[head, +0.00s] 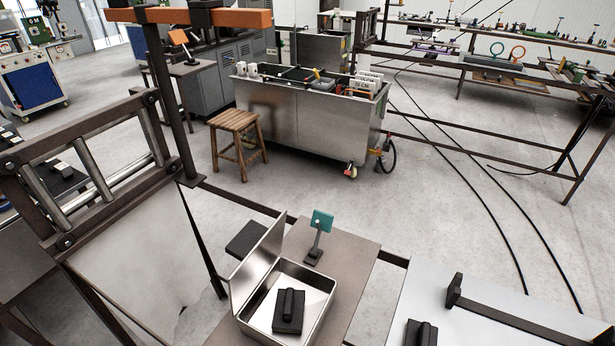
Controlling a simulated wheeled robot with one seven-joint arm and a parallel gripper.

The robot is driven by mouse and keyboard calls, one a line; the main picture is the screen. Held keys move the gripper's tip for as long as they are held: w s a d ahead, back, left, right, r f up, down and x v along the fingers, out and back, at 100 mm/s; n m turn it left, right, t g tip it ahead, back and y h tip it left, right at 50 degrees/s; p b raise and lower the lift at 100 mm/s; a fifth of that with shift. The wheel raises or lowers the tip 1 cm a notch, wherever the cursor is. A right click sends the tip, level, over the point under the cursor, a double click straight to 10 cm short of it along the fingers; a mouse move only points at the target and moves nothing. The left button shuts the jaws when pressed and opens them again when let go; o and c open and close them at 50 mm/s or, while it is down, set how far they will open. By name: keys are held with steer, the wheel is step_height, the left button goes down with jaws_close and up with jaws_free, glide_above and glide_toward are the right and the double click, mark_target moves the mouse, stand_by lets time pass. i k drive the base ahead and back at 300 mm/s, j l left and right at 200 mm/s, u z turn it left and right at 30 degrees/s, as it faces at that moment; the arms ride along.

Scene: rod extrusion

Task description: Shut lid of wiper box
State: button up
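The wiper box (329,297) is an open silver metal tray at the bottom centre of the head view, on a brown tabletop. Its lid (256,264) stands raised along the box's left side, close to upright. A black wiper block (287,318) with a handle on top lies inside the box. The box's front edge is near the bottom of the picture. My gripper is not in view.
A teal plate on a small dark stand (318,230) stands just behind the box. The brown tabletop (356,262) is bare to the box's right. A grey table (510,310) further right holds another black block (421,334) and a dark bar. A metal frame stands left.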

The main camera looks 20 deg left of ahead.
mark_target(256, 246)
steer(key=j+u, duration=0.2)
steer(key=j, duration=1.35)
steer(key=k, duration=0.05)
